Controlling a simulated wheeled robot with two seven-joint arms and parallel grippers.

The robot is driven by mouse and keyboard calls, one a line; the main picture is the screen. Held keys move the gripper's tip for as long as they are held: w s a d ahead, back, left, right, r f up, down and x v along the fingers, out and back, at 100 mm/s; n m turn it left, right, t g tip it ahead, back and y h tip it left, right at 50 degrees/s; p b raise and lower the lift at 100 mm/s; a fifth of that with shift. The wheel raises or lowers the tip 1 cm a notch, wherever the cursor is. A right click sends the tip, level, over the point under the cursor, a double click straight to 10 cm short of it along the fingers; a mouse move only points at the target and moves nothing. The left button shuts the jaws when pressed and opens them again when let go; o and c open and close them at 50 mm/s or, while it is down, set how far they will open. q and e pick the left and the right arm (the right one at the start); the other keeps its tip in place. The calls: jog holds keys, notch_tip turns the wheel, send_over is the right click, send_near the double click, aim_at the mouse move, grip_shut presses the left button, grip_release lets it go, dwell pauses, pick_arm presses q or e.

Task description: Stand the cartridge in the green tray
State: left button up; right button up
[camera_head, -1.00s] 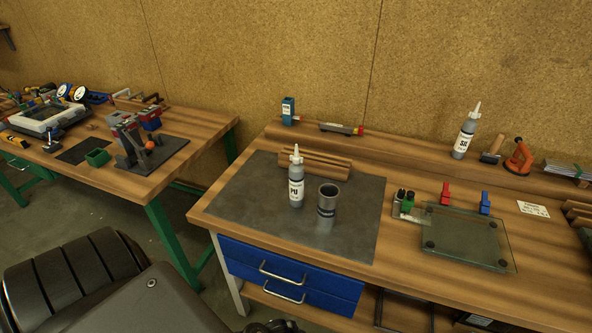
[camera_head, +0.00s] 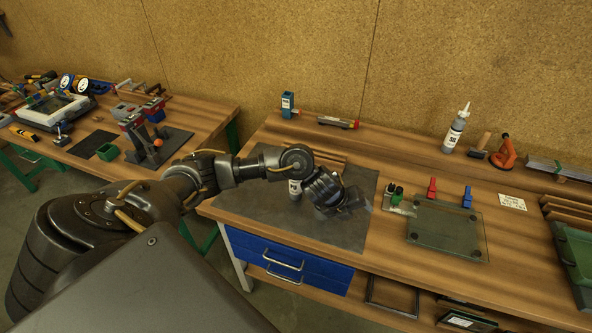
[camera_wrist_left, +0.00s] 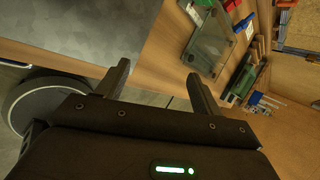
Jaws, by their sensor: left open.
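A grey bottle-like cartridge (camera_head: 295,189) stands on the dark mat (camera_head: 250,205); my left arm covers most of it, and only its lower part shows. A second, similar cartridge (camera_head: 455,130) with a white nozzle stands upright at the back of the bench. The green tray (camera_head: 572,250) is at the right edge of the head view, partly cut off. My left gripper (camera_head: 366,206) is over the right part of the mat. In the left wrist view the left gripper (camera_wrist_left: 160,84) is open, with nothing between its fingers. My right gripper is not in view.
A glass plate (camera_head: 447,235) lies right of the mat, with a red clip (camera_head: 432,188) and a blue clip (camera_head: 467,197) behind it. An orange clamp (camera_head: 503,152) stands near the back. A second table (camera_head: 75,172) is at the left.

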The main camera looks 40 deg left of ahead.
pick_arm(q)
jog(key=a+r+m+y, duration=0.1)
jog(key=a+r, duration=0.2)
jog(key=a, duration=0.5)
jog(key=w+a+r+m+g+y, duration=0.1)
jog(key=a+r+y, duration=0.1)
jog(key=a, duration=0.6)
jog(key=a+r+m+g+y, duration=0.1)
jog(key=a+r, duration=0.3)
jog(key=a, duration=0.4)
jog(key=shift+w+r+m+y+p, duration=0.1)
jog(key=shift+w+m+y+p, duration=0.25)
jog(key=shift+m+y, duration=0.2)
jog(key=shift+w+a+f, duration=0.2)
jog(key=shift+w+f, duration=0.05)
jog(key=shift+f, duration=0.6)
jog(key=shift+p+x, duration=0.5)
jog(key=shift+x, duration=1.75)
jog(key=shift+d, duration=0.1)
grip_shut()
